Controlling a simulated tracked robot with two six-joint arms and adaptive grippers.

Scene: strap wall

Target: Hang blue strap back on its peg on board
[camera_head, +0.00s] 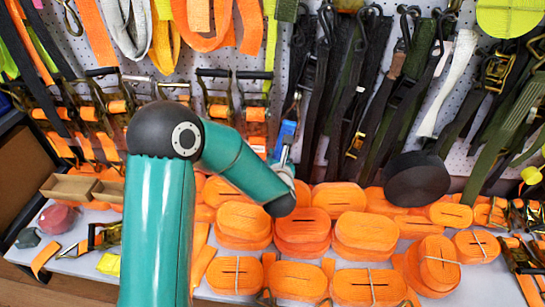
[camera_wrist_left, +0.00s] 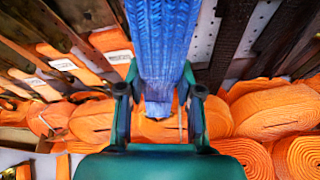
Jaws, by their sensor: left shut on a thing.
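The blue strap (camera_wrist_left: 160,50) hangs between the fingers of my left gripper (camera_wrist_left: 160,108) in the left wrist view and runs up out of that frame. My left gripper is shut on the strap. In the head view only a short piece of the blue strap (camera_head: 285,137) shows, just above my left gripper (camera_head: 287,158), in front of the board (camera_head: 240,52). My own teal arm covers part of the board there. I cannot tell which peg is free for the strap. My right gripper is not in view.
Rolled orange straps (camera_head: 295,279) fill the shelf below the board. Dark straps (camera_head: 345,100) hang close on the right of my gripper, and ratchet buckles (camera_head: 232,95) hang on the left. A black disc (camera_head: 416,178) stands at the right. Wooden boxes (camera_head: 70,187) sit at the left.

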